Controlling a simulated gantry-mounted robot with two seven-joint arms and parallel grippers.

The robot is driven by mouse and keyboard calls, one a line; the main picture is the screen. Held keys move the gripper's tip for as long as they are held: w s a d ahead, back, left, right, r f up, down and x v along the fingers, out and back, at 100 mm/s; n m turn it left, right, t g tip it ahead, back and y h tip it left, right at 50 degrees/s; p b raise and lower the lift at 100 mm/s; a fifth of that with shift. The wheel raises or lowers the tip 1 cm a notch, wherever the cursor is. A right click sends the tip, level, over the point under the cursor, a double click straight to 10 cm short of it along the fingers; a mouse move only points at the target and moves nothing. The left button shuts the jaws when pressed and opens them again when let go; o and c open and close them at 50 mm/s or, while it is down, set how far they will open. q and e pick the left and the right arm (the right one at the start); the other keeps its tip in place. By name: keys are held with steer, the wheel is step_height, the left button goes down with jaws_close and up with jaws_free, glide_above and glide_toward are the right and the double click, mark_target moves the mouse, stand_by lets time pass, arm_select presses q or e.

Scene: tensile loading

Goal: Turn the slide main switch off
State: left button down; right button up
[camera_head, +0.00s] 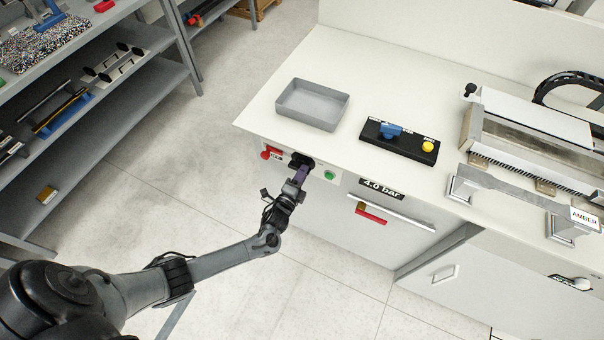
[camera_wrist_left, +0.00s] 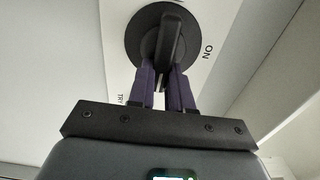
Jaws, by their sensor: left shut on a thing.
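The main switch is a black round rotary knob (camera_head: 306,159) with a raised bar handle, on the white front panel of the bench. In the left wrist view the knob (camera_wrist_left: 172,30) fills the top middle, its handle running nearly up and down the picture. The word ON is printed to its right and TRY at its lower left. I cannot tell which marking the handle points to. My left gripper (camera_head: 299,172) reaches the knob from the front. Its purple fingers (camera_wrist_left: 164,75) are shut on the handle, one on each side. My right gripper is not in view.
A red control (camera_head: 270,153) sits left of the knob and a green button (camera_head: 329,175) right of it. Below right are a 4.0 bar display (camera_head: 381,188) and a red-handled valve (camera_head: 370,214). A grey tray (camera_head: 312,104) and a black control box (camera_head: 400,141) stand on the bench.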

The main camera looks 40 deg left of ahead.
arm_select(q)
steer(key=c, duration=1)
jaws_free()
steer(key=shift+c, duration=0.2)
steer(key=shift+s, duration=0.1)
steer(key=p+v, duration=0.1)
steer(key=v, duration=0.9)
steer(key=shift+s+p, duration=0.3)
steer(key=shift+p, duration=0.05)
